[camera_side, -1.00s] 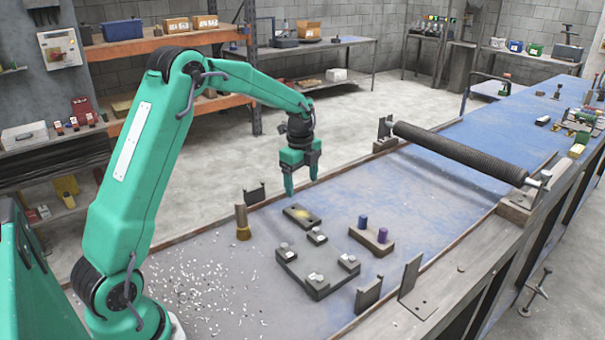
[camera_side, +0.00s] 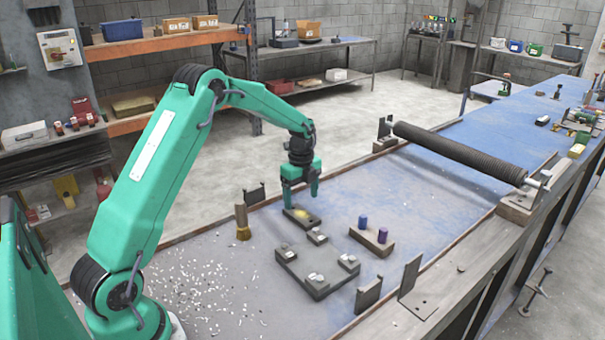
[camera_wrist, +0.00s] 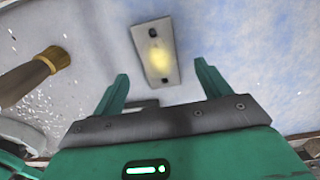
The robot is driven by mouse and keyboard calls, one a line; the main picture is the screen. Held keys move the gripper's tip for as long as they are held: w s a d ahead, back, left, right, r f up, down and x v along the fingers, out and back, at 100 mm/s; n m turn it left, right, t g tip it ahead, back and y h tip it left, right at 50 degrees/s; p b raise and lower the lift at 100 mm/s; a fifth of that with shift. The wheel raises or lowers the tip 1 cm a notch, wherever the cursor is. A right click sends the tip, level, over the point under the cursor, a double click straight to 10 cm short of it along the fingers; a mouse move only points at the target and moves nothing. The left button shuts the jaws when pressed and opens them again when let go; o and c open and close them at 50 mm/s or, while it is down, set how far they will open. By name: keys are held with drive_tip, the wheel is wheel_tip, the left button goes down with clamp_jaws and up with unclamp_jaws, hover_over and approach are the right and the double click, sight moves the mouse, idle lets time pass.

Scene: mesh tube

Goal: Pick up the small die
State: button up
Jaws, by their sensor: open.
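The side view does not make clear whether a fingertip touches the die.
A larger plate with several metal blocks (camera_side: 318,280) lies just in front. A brush (camera_side: 242,222) stands to the left, and also shows in the wrist view (camera_wrist: 35,77). A black roller (camera_side: 455,152) spans the bench behind.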

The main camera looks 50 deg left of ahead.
sight(302, 214)
drive_tip(key=shift+d+f, duration=0.15)
drive_tip(key=shift+f, duration=2.45)
drive_tip(key=shift+r, duration=0.1)
drive_tip(key=c, duration=1.5)
drive_tip(key=shift+r, duration=0.15)
